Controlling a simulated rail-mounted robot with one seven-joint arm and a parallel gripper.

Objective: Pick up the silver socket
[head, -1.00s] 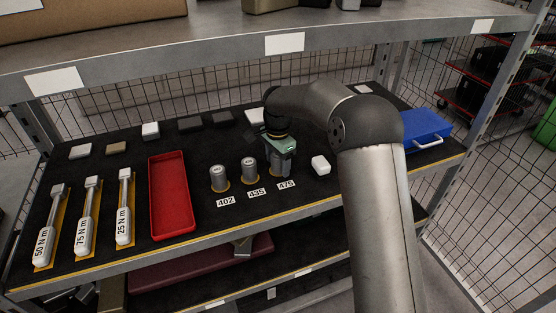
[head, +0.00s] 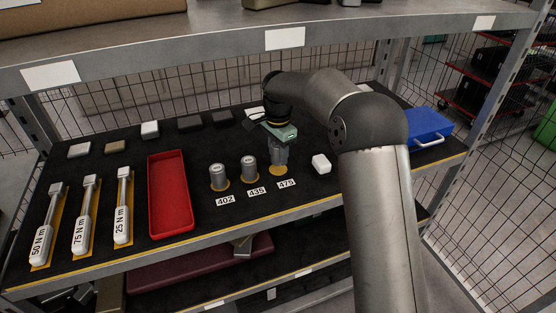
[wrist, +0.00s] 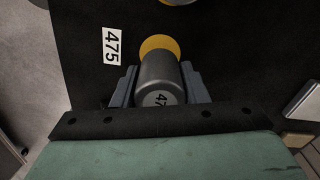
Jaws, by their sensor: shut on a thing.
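A silver-grey socket marked 47-something (wrist: 158,82) is held between the two fingers of my gripper (wrist: 160,88) in the wrist view. My gripper is shut on it. In the head view my gripper (head: 279,152) is over the yellow round spot (head: 278,171) by the label 475 (head: 286,183), with the socket partly hidden by the fingers. The spot shows bare below it, so the socket is raised off the shelf. Two other silver sockets stand upright to the left, by label 402 (head: 218,176) and by label 435 (head: 249,168).
A red tray (head: 155,205) lies left of the sockets, with several torque wrenches (head: 82,215) beyond it. A small white block (head: 321,164) is close on the right. A blue case (head: 428,128) is at the far right. An upper shelf (head: 200,62) overhangs the back.

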